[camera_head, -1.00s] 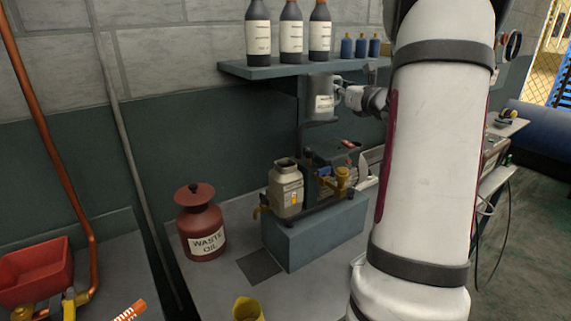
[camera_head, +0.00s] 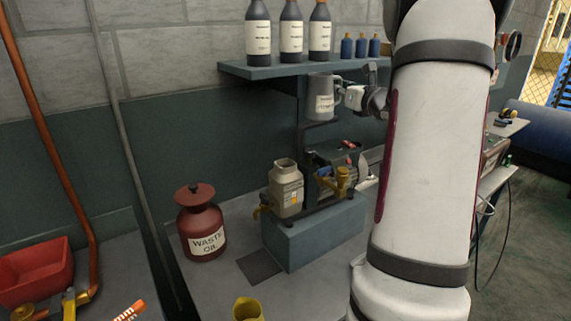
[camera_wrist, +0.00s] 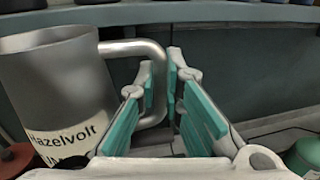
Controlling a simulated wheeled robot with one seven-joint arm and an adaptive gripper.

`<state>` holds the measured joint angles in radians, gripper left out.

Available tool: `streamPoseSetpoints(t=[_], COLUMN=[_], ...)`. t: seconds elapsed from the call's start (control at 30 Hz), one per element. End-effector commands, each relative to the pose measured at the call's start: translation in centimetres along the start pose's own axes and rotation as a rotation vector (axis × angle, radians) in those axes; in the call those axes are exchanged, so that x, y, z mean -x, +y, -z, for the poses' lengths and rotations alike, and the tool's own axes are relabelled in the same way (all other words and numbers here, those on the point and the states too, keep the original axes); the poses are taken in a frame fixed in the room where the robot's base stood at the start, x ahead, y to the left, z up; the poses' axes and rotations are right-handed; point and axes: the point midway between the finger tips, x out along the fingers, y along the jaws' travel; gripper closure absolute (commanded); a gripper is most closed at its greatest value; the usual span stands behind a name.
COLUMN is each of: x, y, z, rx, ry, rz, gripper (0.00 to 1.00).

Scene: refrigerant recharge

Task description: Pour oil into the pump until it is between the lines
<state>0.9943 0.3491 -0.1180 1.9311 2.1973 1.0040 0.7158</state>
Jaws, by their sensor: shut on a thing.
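My gripper (camera_head: 357,98) is shut on the jug's handle from the right. In the wrist view the jug (camera_wrist: 58,90) fills the left side, its label partly reading "Hazelvolt", and the teal fingers of my gripper (camera_wrist: 160,90) close around the handle. The pump (camera_head: 335,170) sits on a blue-grey block below, with a beige labelled vessel (camera_head: 287,188) at its left end and brass fittings. Its level lines are too small to make out. The jug's contents are hidden.
The shelf (camera_head: 300,70) holds dark bottles and small blue bottles. A red waste oil can (camera_head: 202,228) stands left of the block (camera_head: 318,238). A yellow cup (camera_head: 248,310) is at the front edge. A red bin (camera_head: 38,272) is far left.

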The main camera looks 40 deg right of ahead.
Motion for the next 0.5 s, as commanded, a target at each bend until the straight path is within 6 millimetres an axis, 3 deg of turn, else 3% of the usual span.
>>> streamPoseSetpoints(t=[0.27, 0.5], x=[0.0, 0.1], y=[0.0, 0.0], z=[-0.4, -2.6], rx=[0.000, 0.002], ry=[-0.002, -0.004], rz=[-0.001, 0.000], gripper=[1.00, 1.00])
